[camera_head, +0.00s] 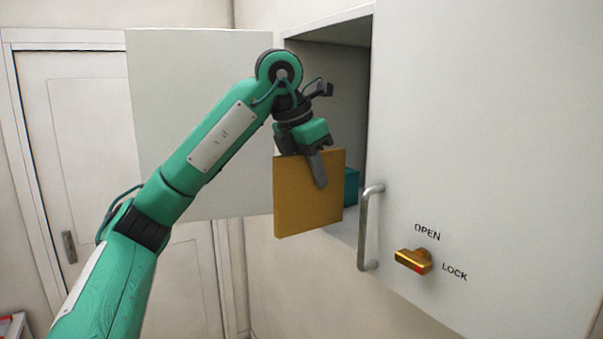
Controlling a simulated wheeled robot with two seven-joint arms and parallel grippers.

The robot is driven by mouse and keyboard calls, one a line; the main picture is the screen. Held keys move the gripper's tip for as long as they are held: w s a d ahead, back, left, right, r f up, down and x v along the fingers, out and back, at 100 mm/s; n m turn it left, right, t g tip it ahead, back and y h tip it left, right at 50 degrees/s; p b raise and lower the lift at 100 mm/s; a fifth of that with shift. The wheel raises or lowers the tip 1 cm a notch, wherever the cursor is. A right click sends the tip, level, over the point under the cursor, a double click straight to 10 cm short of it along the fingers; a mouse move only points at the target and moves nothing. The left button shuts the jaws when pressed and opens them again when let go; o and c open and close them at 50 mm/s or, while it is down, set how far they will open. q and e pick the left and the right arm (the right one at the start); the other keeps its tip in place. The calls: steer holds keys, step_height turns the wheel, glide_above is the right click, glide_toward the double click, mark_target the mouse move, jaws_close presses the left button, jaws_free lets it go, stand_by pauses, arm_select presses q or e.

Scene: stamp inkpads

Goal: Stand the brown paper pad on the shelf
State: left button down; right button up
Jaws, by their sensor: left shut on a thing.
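The brown paper pad (300,205) is a flat, square, orange-brown block, held upright in front of the open part of a wall cabinet. My left gripper (318,175) is shut on the pad's upper edge, with one finger lying over its front face. The shelf is the cabinet's bottom board (347,232), which shows only as a narrow strip to the right of the pad. The pad hides much of the cabinet's interior. My right gripper is not in view.
A teal object (351,187) stands inside the cabinet, partly behind the pad. The left cabinet door (160,110) is swung open behind my arm. The right door (480,120) is closed, with a metal handle (366,230) near the pad and a gold OPEN/LOCK knob (414,261).

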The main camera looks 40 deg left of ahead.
mark_target(342, 185)
arm_select(q)
steer(key=w, duration=0.1)
steer(key=w+d, duration=0.1)
steer(key=w, duration=0.3)
steer(key=shift+d+f, duration=0.15)
steer(key=shift+d, duration=0.25)
steer(key=w+d+f, duration=0.2)
steer(key=w+d, duration=0.1)
steer(key=w, duration=0.7)
steer(key=shift+d, duration=0.25)
steer(key=shift+s, duration=0.1)
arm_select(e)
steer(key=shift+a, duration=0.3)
arm_select(q)
steer(key=c, duration=1.3)
jaws_free()
steer(key=shift+r, duration=0.1)
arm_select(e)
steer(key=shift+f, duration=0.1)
